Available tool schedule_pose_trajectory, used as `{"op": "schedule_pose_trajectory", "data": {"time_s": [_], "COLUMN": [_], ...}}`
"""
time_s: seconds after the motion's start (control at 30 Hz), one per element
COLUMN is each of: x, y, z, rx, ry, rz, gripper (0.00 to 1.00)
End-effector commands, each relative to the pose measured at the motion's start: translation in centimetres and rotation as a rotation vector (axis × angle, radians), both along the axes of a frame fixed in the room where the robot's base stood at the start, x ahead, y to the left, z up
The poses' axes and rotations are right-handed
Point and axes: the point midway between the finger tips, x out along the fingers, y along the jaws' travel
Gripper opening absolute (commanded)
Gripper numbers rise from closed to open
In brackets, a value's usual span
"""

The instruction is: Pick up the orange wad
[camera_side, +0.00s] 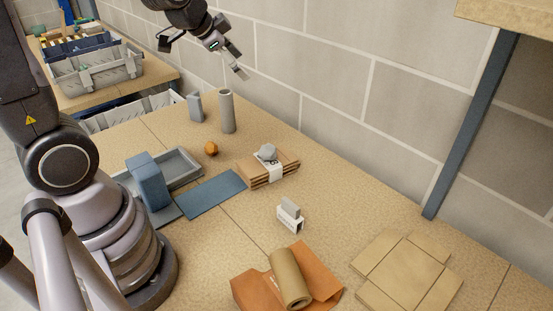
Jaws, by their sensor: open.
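The orange wad (211,148) is a small crumpled ball lying on the tan tabletop, between a grey tray and a grey cylinder. My gripper (240,70) is up in the air near the block wall, above and behind the wad, well apart from it. Its jaws are small in this view, tilted down to the right, open and with nothing seen between them. Nothing hides the wad.
A tall grey cylinder (227,112) and a grey block (195,107) stand behind the wad. Open table lies right of centre.

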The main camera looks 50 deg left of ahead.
Motion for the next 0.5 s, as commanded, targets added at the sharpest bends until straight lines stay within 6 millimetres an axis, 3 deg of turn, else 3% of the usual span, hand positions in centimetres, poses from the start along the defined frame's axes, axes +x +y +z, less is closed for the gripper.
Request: {"op": "schedule_pose_trajectory", "data": {"time_s": [0.1,0.23,0.37,0.5], "x": [3.8,6.2,6.6,4.8], "y": [3.0,7.0,11.2,15.1], "z": [-4.6,-9.7,-15.0,-20.3], "rx": [0.181,0.43,0.717,1.039], "ry": [-0.013,0.004,0.083,0.24], "rz": [-0.059,-0.121,-0.191,-0.295], "gripper": [0.6,0.6,0.6,0.6]}}
